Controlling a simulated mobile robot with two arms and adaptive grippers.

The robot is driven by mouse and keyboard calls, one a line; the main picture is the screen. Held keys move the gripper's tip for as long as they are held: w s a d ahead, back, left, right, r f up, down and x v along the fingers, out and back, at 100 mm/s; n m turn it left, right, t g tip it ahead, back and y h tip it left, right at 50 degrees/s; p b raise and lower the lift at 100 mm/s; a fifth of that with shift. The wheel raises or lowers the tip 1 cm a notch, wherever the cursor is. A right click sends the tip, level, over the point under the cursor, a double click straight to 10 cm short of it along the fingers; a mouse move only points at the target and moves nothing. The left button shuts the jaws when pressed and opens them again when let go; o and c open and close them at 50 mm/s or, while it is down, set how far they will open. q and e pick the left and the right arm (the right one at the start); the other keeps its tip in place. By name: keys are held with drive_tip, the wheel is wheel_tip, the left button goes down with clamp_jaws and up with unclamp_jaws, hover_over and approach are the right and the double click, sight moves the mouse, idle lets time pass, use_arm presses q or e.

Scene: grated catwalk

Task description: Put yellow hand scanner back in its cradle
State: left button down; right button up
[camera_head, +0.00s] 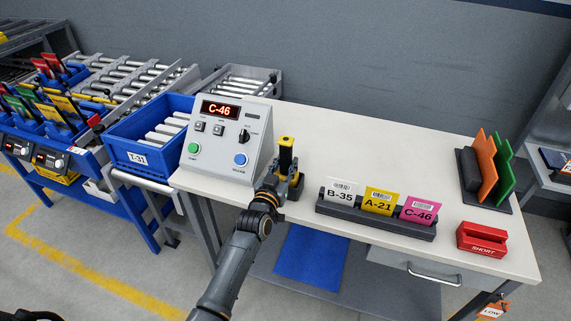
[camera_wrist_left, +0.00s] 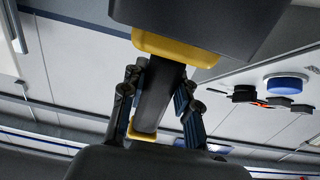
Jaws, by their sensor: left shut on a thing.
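The yellow and black hand scanner (camera_head: 286,157) stands roughly upright near the table's front edge, right of the grey console. My left gripper (camera_head: 279,184) is shut on it, reaching in from the front. In the left wrist view the fingers (camera_wrist_left: 160,88) close on its dark shaft (camera_wrist_left: 156,100). A yellow end (camera_wrist_left: 141,134) shows past the fingers, and a wide dark block with yellow trim (camera_wrist_left: 178,47) sits at the other end. I cannot tell whether this block is part of the scanner or the cradle, nor whether it touches the table. No separate cradle is distinguishable.
The console (camera_head: 222,140) showing C-46 stands close to the left. A dark card holder (camera_head: 375,218) with three cards is to the right, beside a red block (camera_head: 482,239). A rack (camera_head: 488,203) with orange and green panels stands farther right. The table's back middle is clear.

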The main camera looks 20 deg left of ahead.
sight(284, 145)
use_arm(q)
drive_tip(key=shift+r, duration=0.1)
drive_tip(key=c, duration=0.5)
unclamp_jaws()
wheel_tip(284, 145, up, 8)
drive_tip(key=p, duration=0.7)
drive_tip(key=shift+p, duration=0.3)
drive_tip(key=shift+s, duration=0.1)
